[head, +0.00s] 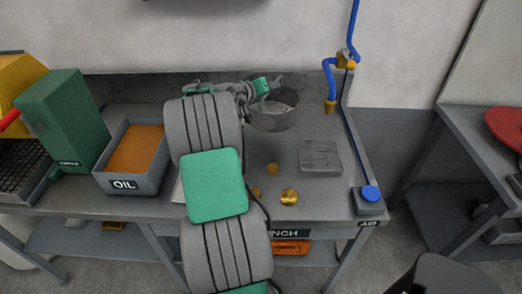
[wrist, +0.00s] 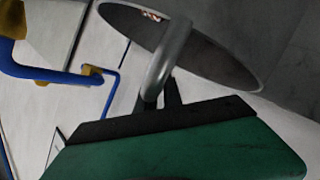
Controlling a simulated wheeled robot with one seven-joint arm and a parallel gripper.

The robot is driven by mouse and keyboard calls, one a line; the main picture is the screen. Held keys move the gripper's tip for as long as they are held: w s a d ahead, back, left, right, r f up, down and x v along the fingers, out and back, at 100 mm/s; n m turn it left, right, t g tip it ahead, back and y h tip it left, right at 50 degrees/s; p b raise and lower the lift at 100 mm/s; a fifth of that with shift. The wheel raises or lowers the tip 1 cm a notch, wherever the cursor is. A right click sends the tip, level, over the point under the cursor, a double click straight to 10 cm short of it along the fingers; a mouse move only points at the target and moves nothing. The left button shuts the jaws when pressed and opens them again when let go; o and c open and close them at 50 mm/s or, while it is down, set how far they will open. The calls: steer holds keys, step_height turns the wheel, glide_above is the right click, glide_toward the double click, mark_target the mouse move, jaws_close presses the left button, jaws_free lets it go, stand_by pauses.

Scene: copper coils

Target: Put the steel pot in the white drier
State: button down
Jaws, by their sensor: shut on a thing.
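The steel pot (head: 274,120) is grey and round, at the back of the bench right of my arm. In the wrist view its rim and dark inside (wrist: 215,62) show, with a curved handle (wrist: 168,60) at the near side. My gripper (head: 266,86) is at the pot's rim; in the wrist view its dark fingers (wrist: 160,98) are shut on the handle. I cannot tell whether the pot touches the bench. No white drier is clearly seen; a pale edge (head: 178,192) shows beside my arm, mostly hidden by it.
An OIL tray (head: 103,178) and a green machine (head: 68,122) stand at the left. Brass pieces (head: 289,196) and a grey ridged block (head: 320,157) lie on the bench (head: 325,205). A blue pipe with a brass tap (head: 330,100) rises at the back right.

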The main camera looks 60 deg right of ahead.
mark_target(270, 111)
step_height(270, 111, down, 10)
steer(key=shift+w+r+p, duration=0.1)
steer(key=shift+w+p, duration=0.05)
steer(key=shift+p, duration=0.65)
steer(key=shift+a, duration=0.1)
steer(key=c, duration=1.5)
jaws_free()
